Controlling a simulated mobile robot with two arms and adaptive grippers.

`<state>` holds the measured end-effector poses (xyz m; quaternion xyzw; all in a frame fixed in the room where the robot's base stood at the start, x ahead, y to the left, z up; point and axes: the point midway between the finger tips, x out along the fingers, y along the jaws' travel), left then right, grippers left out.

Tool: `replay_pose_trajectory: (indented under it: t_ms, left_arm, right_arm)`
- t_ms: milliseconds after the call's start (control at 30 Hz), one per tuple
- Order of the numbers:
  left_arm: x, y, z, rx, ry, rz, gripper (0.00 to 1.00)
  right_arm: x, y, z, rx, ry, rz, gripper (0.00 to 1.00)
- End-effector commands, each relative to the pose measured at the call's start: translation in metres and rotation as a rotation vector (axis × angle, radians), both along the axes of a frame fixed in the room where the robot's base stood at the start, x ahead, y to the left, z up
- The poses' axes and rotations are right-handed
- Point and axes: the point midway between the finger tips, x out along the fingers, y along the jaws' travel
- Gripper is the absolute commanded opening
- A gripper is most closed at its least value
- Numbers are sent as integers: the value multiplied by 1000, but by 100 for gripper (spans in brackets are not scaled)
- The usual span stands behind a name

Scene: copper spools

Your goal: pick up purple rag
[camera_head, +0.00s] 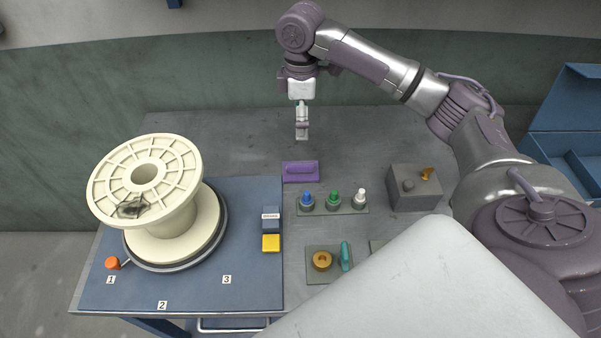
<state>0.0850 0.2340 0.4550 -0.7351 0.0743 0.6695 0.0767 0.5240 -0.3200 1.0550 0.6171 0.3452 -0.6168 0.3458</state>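The purple rag (300,172) lies on the grey table top, just right of the blue board's back right corner. It looks like a small folded rectangle. My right gripper (302,134) points down from the arm that comes in from the right. In the picture its tip is just above the rag's back edge, apart from it. The fingers show nearly edge-on, so I cannot tell if they are open or shut. Nothing shows between them. My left gripper is not in view.
A cream spool (145,182) stands on the blue board (255,300). Blue, green and white knobs (333,200) stand in front of the rag. A grey box (414,188) is to the right. A blue open case (560,120) is at far right. The table behind the rag is clear.

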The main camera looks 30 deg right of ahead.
Motion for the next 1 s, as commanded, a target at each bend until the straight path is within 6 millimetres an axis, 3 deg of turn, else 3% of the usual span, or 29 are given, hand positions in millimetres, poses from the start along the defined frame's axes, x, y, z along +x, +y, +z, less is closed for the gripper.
replay_pose_trajectory:
  t_ms: [33, 267, 433, 700, 1000]
  left_arm:
    - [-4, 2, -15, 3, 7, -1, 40]
    - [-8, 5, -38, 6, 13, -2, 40]
    - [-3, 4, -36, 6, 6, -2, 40]
    - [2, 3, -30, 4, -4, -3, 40]
    - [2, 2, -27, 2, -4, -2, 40]
  right_arm:
    - [0, 0, -14, 0, 0, 0, 100]
    - [0, 0, -37, 0, 0, 0, 100]
    - [0, 0, -53, -1, 3, -1, 100]
    - [0, 0, -104, 0, 4, -1, 100]
    - [1, -1, -129, 0, 2, 0, 100]
